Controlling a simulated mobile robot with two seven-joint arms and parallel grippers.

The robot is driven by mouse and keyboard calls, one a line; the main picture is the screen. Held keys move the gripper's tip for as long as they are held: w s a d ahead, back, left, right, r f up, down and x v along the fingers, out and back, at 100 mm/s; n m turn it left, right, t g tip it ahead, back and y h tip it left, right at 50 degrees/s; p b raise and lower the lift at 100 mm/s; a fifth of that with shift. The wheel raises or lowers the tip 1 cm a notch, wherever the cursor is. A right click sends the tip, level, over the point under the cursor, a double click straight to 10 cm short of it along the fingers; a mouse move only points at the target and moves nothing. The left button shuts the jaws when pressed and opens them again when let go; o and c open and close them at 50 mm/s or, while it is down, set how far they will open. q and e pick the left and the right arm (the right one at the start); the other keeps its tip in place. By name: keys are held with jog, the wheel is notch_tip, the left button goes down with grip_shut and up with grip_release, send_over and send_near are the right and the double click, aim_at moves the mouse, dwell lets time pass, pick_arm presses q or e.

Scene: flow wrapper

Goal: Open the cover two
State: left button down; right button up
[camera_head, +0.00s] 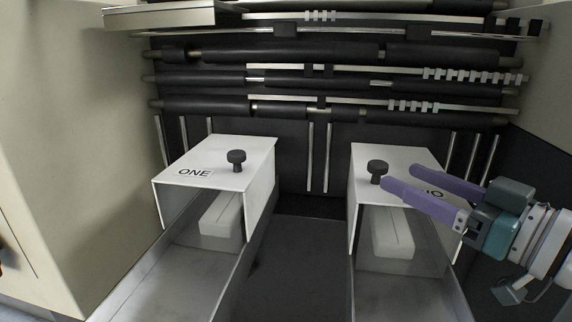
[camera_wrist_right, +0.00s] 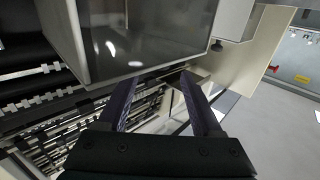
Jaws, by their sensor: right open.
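Cover two (camera_head: 362,158) is a white box-like lid with a dark round knob (camera_head: 377,167) on top, on the right side of the head view. Its lettering is partly hidden behind my right gripper. The cover sits closed over a chute, and a pale block (camera_head: 393,236) shows beneath its front opening. My right gripper (camera_head: 391,183) has purple fingers and reaches in from the right over the cover. Its fingertips are just to the right of the knob; contact cannot be told. In the right wrist view the gripper (camera_wrist_right: 158,80) is open, with nothing seen between its fingers. My left gripper is out of view.
Cover one (camera_head: 228,157), a similar white lid with a knob (camera_head: 236,157), stands at left over its own chute. A dark gap separates the two chutes. Dark rollers (camera_head: 290,53) and metal bars run behind.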

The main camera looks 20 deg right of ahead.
aim_at(386, 169)
jog(key=x, duration=0.6)
jog(key=shift+w+b, duration=0.15)
jog(key=shift+b, duration=0.25)
grip_shut()
dwell(1.0)
